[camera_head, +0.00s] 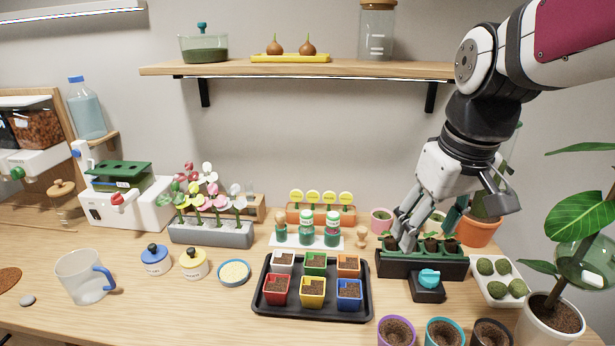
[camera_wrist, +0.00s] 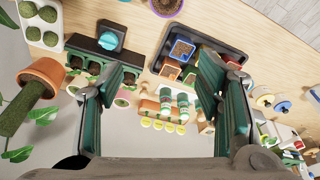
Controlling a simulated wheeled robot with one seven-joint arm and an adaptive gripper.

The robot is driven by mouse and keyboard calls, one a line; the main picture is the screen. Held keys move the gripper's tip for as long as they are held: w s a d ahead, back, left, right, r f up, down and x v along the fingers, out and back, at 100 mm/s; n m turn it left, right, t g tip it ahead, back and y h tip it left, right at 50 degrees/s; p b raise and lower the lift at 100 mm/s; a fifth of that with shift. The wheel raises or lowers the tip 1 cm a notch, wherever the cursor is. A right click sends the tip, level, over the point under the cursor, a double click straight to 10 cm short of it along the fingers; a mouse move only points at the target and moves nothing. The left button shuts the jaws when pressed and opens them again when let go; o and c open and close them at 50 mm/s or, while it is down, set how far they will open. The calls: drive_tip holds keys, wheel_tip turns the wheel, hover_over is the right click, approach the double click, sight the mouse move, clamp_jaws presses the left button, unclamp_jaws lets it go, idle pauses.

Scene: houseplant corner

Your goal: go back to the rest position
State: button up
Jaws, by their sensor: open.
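My gripper (camera_head: 400,238) shows in the head view at the right, reaching down in front of the left end of a dark planter box (camera_head: 425,268). In the wrist view my gripper (camera_wrist: 162,78) has its two green-lined fingers wide apart, with nothing held between them. The planter box also shows in the wrist view (camera_wrist: 92,52), partly behind the left finger. I cannot tell whether the fingertips touch it.
A black tray (camera_head: 262,308) of coloured pots lies left of the planter box. A white tray (camera_head: 515,297) of moss balls and a tall leafy plant (camera_head: 580,215) stand right. A wooden shelf (camera_head: 300,69) hangs behind. Bare wood (camera_head: 190,315) shows front left.

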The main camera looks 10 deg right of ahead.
drive_tip(key=shift+s+a, duration=0.1)
idle(0.3)
drive_tip(key=s+a+m+t, duration=0.1)
drive_tip(key=s+a, duration=0.3)
drive_tip(key=s, duration=0.6)
drive_tip(key=shift+s+a+f+t, duration=0.35)
drive_tip(key=shift+s+a+t, duration=0.05)
drive_tip(key=shift+t, duration=0.2)
